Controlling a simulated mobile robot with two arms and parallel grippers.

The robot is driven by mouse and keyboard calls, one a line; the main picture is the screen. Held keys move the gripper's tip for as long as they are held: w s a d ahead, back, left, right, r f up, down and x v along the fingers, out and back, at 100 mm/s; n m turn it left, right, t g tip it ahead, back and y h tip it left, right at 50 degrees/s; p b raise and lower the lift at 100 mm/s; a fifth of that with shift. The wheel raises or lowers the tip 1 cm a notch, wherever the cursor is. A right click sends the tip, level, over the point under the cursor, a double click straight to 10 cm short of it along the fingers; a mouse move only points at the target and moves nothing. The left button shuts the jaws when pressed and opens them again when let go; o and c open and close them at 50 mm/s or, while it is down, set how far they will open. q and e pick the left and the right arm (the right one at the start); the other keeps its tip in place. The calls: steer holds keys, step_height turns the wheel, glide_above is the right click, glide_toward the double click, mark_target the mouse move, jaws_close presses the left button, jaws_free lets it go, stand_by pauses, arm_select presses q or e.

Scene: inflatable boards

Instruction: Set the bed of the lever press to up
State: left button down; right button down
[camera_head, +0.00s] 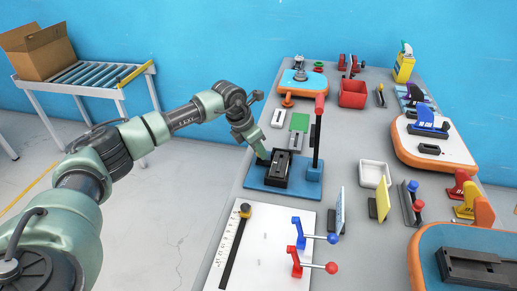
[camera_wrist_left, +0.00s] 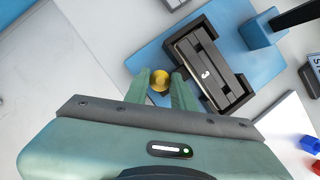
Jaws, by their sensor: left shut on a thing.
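The lever press stands on a blue base plate (camera_head: 256,183) on the table. Its black bed (camera_head: 279,169) sits on the plate, and its blue post block (camera_head: 314,174) carries an upright black lever with a red top (camera_head: 319,102). In the left wrist view the bed (camera_wrist_left: 208,70) shows grey slats and a "3" mark, with a yellow knob (camera_wrist_left: 159,80) at its near side. My left gripper (camera_head: 264,160) is at the bed's left side. In the wrist view its green fingers (camera_wrist_left: 162,84) are shut on the yellow knob. My right gripper is not in view.
A white board (camera_head: 262,250) with red and blue toggle clamps lies in front of the press. A white tray (camera_head: 374,173) and small coloured stands are to the right. A red bin (camera_head: 353,94) stands behind.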

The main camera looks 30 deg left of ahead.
arm_select(q)
steer(key=shift+r, duration=0.15)
stand_by(0.5)
steer(key=shift+w+r, duration=0.15)
steer(key=shift+r, duration=0.45)
steer(key=c, duration=1.2)
jaws_free()
steer(key=shift+c, duration=0.2)
steer(key=shift+o, duration=0.3)
steer(key=shift+s, duration=0.2)
steer(key=shift+a+r, duration=0.15)
steer(key=shift+r, duration=0.05)
steer(key=b+v, duration=0.1)
steer(key=v, duration=0.6)
steer(key=shift+s+r, duration=0.15)
